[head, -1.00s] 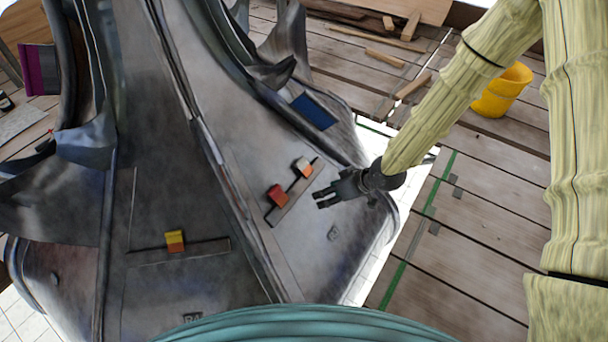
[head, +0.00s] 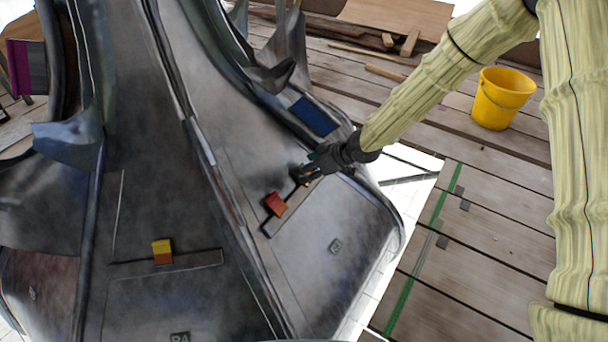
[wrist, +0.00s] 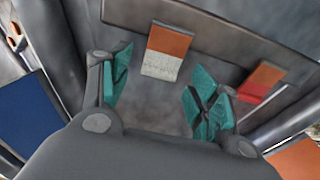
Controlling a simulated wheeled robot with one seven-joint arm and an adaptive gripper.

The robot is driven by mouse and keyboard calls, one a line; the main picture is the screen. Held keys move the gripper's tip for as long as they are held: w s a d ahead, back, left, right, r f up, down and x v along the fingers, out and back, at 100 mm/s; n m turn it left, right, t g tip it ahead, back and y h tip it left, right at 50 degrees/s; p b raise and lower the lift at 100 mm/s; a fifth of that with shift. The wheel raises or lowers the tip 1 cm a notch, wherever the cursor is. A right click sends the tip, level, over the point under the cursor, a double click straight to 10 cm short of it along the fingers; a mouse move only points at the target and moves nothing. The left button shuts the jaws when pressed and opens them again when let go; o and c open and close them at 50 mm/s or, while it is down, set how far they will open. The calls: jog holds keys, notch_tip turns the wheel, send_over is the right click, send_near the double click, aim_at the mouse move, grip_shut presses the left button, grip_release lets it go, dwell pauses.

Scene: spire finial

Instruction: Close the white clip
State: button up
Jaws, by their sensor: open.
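The white clip (wrist: 162,52) shows in the wrist view as an orange and white block on a dark strip. It lies ahead of my gripper (wrist: 160,95), between the lines of its two teal-padded fingers and apart from them. My gripper is open and empty. In the head view my gripper (head: 303,176) is over the upper end of the strip, and it hides the white clip there. I cannot tell from these frames whether the clip is open or closed.
A red clip (head: 275,204) sits lower on the same strip (head: 268,229); it also shows in the wrist view (wrist: 260,81). A yellow clip (head: 162,251) is on the left panel. A blue patch (head: 313,115) lies above my gripper. A yellow bucket (head: 502,98) stands on the planks.

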jog(key=shift+b+x, duration=0.45)
jog(key=shift+x, duration=0.9)
jog(key=c, duration=1)
